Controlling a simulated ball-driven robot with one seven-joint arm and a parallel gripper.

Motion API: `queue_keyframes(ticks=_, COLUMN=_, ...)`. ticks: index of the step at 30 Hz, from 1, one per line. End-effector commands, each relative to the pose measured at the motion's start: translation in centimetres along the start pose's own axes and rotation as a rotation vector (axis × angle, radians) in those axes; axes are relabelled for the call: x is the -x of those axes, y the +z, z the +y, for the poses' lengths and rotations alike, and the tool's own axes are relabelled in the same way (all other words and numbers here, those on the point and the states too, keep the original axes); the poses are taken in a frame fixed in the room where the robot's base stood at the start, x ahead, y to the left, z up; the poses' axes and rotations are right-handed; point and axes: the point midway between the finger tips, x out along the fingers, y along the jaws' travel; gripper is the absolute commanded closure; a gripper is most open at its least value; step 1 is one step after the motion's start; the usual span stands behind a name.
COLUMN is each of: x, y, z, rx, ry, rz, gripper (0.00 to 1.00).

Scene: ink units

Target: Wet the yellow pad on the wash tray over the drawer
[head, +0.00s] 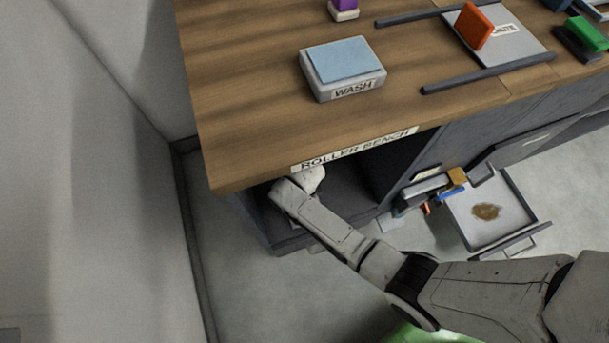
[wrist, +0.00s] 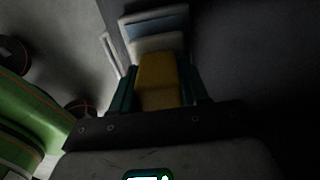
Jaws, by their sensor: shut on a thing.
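The yellow pad (wrist: 158,78) is between the teal fingers of my gripper (wrist: 162,88) in the wrist view, and the gripper is shut on it. The wash tray (head: 347,88), a grey block marked WASH with a light blue top (head: 342,60), sits on the bench top, above and left of the pad in the picture.
The wooden bench (head: 250,120) overhangs a dark open bay (head: 345,190). The drawer holds a brown patch (head: 486,211). On the bench stand a purple block (head: 343,4), an orange-red pad (head: 473,25) on a plate between dark rails (head: 488,73), and a green block (head: 588,33).

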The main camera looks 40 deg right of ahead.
Motion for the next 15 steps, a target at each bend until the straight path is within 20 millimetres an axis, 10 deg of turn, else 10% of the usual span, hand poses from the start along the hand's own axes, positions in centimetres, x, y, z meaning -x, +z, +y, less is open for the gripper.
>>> queue_keyframes(ticks=15, x=-0.6, y=0.01, z=-0.02, rx=0.0, ry=0.0, rz=0.0, gripper=0.8)
